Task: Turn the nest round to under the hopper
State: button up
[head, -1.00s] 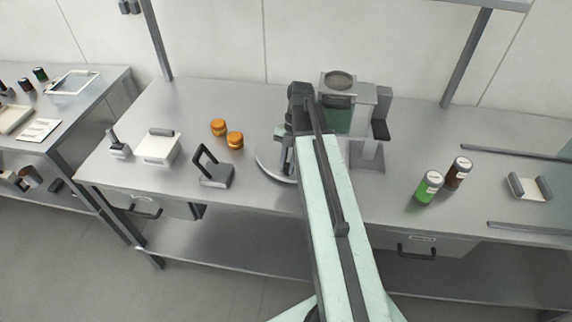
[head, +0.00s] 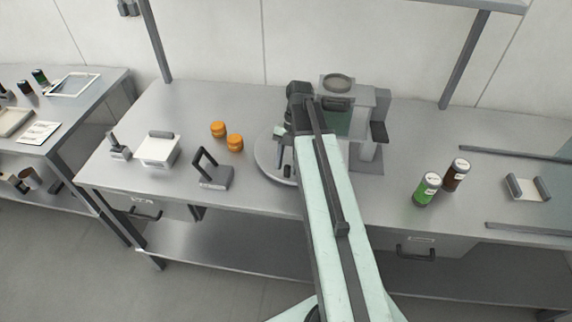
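The hopper (head: 338,83) is the grey unit with a round top opening at the back middle of the bench, on a stand with a dark side lever (head: 379,132). A round grey turntable (head: 264,163) lies on the bench in front and to the left of it, partly hidden by my arm. A small pale piece and dark upright parts show on the turntable; I cannot tell which is the nest. My gripper (head: 284,152) is over the turntable, low down. Its fingers are mostly hidden, so open or shut does not show.
A green jar (head: 427,189) and a brown jar (head: 457,174) stand to the right. The bench between my arm and these jars is clear.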

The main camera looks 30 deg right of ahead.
jog(key=p+v, duration=0.5)
jog(key=v, duration=0.2)
jog(key=shift+p, duration=0.35)
